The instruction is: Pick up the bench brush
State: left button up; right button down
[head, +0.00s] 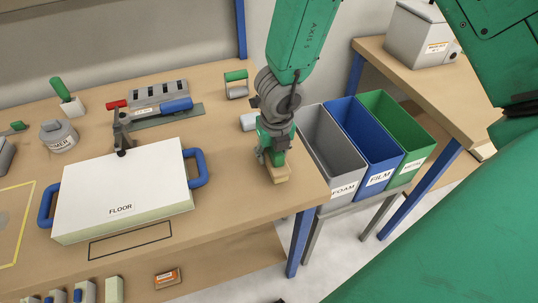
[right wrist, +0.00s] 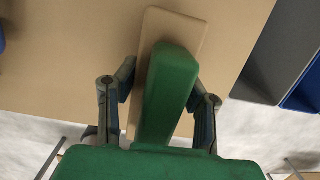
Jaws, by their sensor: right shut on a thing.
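The bench brush, a pale wooden block (head: 279,174) with what looks like a green grip, is at the right end of the workbench. My right gripper (head: 274,157) is over it, pointing down, and is shut on it. In the right wrist view the green grip (right wrist: 168,95) lies between the two fingers, with the wooden block (right wrist: 178,25) beyond it. The bristles are hidden. I cannot tell whether the brush touches the bench top. My left gripper is not in view.
A white panel marked FLOOR (head: 125,190) with blue handles lies on the workbench (head: 225,225). Grey (head: 334,150), blue (head: 372,142) and green (head: 400,125) bins stand right of the bench.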

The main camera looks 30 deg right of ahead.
notch_tip(320, 180, up, 8)
jog(key=p, duration=0.2)
jog(key=shift+a+r+p, duration=0.1)
jog(key=shift+p, duration=0.3)
notch_tip(320, 180, up, 18)
jog(key=p, duration=0.2)
jog(key=shift+a, duration=0.15)
jog(key=shift+a, duration=0.1)
